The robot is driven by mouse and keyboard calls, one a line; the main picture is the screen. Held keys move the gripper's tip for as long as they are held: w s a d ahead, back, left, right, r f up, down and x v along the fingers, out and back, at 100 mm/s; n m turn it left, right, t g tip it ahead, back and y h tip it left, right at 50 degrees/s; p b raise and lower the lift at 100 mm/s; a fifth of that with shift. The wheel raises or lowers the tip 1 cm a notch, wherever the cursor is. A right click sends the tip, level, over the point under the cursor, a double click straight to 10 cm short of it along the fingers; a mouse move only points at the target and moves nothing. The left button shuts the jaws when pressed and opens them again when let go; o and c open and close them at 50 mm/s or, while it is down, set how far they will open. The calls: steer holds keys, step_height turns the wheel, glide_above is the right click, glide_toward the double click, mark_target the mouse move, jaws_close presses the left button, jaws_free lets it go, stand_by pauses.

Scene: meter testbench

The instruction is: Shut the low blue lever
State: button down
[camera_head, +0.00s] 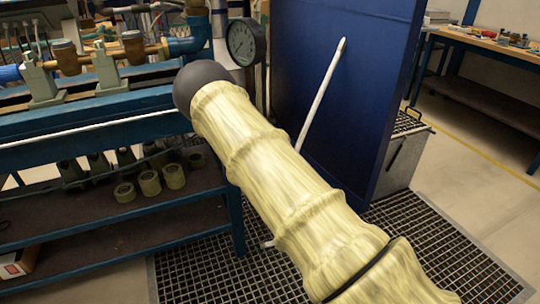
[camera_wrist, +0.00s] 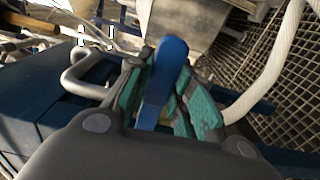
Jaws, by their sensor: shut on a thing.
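The blue lever (camera_wrist: 163,80) shows in the wrist view, standing up between the green-padded fingers of my gripper (camera_wrist: 166,100). The fingers are closed around it, one on each side. The lever's pivot and lower end are hidden behind the gripper. In the head view my own arm covers the middle of the picture, and neither the lever nor the fingers can be seen there.
A blue test bench (camera_head: 80,115) with brass meters and clamps stands at left. A round gauge (camera_head: 245,42) and a large blue panel (camera_head: 345,70) stand behind my arm. A white hose (camera_wrist: 278,60) runs close by on the right. Dark floor grating (camera_head: 440,245) lies at lower right.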

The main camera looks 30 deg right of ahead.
steer(key=c, duration=1.3)
jaws_free()
steer(key=shift+s+d, duration=0.1)
steer(key=shift+s, duration=0.05)
steer(key=shift+o, duration=0.3)
steer(key=s+a, duration=0.1)
steer(key=s, duration=1)
steer(key=shift+s+a, duration=0.35)
